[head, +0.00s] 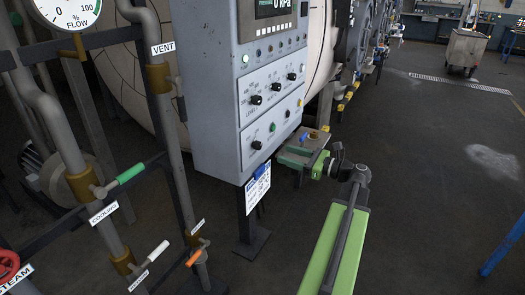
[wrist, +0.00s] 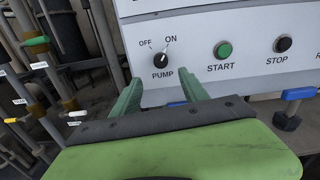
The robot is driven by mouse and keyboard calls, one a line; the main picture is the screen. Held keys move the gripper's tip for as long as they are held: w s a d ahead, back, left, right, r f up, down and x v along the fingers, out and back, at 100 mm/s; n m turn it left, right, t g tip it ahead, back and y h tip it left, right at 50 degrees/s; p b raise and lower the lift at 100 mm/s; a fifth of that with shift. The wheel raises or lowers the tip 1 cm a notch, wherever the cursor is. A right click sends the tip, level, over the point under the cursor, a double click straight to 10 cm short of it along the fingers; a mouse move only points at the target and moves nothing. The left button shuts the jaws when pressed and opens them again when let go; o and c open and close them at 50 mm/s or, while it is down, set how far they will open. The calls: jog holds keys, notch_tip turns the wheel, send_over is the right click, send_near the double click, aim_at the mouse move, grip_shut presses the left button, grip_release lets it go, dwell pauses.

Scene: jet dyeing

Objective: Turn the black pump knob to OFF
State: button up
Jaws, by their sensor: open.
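The black pump knob (wrist: 161,58) is on the light lower panel in the wrist view, above the PUMP label. OFF is printed at its upper left and ON at its upper right. Its white mark appears to point up and right, toward ON. The knob also shows in the head view (head: 256,145), low on the grey control box. My gripper (wrist: 158,88) is open and empty, its two green fingers spread below the knob in the wrist view. The fingers appear apart from the knob.
A green START button (wrist: 223,50) and a black STOP button (wrist: 282,44) sit right of the knob. The grey control box (head: 212,95) stands on a post. Pipes with a green-handled valve (head: 131,173) are at left. Open floor (head: 430,170) lies at right.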

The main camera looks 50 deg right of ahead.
aim_at(260, 147)
jog(key=x, duration=1)
jog(key=shift+d, duration=0.1)
jog(key=shift+c, duration=0.3)
